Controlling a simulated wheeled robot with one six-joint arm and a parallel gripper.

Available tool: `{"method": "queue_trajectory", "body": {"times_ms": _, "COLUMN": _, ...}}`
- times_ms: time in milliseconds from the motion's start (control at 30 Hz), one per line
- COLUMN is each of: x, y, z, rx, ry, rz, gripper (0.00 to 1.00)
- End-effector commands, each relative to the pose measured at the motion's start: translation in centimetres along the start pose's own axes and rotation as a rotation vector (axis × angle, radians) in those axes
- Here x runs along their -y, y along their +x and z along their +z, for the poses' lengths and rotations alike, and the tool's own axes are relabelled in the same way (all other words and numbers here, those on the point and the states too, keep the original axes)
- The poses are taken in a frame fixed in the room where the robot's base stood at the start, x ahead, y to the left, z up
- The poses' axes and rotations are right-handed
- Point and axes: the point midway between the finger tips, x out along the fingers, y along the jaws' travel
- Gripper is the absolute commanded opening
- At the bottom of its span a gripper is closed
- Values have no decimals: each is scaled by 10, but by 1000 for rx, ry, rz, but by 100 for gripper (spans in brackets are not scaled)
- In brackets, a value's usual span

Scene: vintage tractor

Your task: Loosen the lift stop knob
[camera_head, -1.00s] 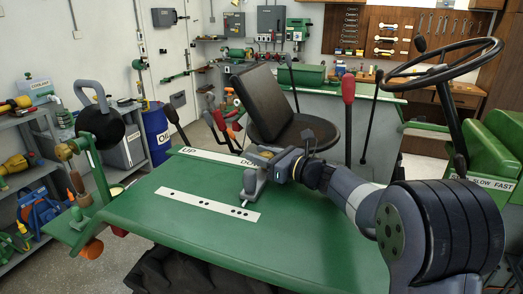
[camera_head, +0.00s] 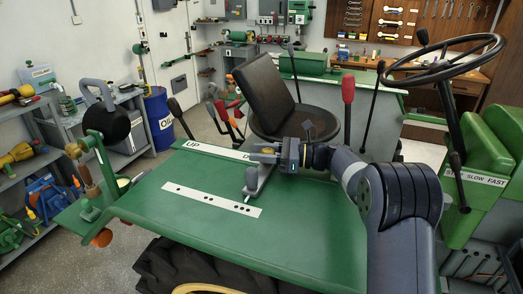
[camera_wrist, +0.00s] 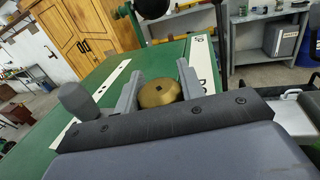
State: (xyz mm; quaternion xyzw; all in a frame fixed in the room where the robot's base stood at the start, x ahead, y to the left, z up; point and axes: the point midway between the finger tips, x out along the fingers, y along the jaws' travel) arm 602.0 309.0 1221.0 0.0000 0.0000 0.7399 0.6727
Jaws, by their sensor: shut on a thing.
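The brass lift stop knob (camera_wrist: 160,93) sits between the two grey fingers of my gripper (camera_wrist: 157,90) in the wrist view, one finger along each side. My gripper is shut on it. In the head view my gripper (camera_head: 262,153) is over the far edge of the green panel (camera_head: 200,195), and the knob shows only as a small yellowish spot there. A grey lever grip (camera_head: 256,182) stands just below my gripper. In the wrist view a grey rounded piece (camera_wrist: 78,100) is left of the fingers. The knob's underside is hidden.
The black seat (camera_head: 270,95), a red-topped lever (camera_head: 348,90) and the steering wheel (camera_head: 445,60) stand beyond.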

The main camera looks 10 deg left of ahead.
Motion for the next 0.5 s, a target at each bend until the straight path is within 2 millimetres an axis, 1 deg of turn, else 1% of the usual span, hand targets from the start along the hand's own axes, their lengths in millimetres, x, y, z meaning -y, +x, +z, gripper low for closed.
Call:
{"method": "queue_trajectory", "body": {"times_ms": 267, "x": 0, "y": 0, "z": -1, "rx": -1, "ry": 1, "rz": 0, "gripper": 14}}
{"method": "queue_trajectory", "body": {"times_ms": 300, "x": 0, "y": 0, "z": -1, "rx": -1, "ry": 1, "rz": 0, "gripper": 38}}
{"method": "queue_trajectory", "body": {"times_ms": 500, "x": 0, "y": 0, "z": -1, "rx": -1, "ry": 1, "rz": 0, "gripper": 54}}
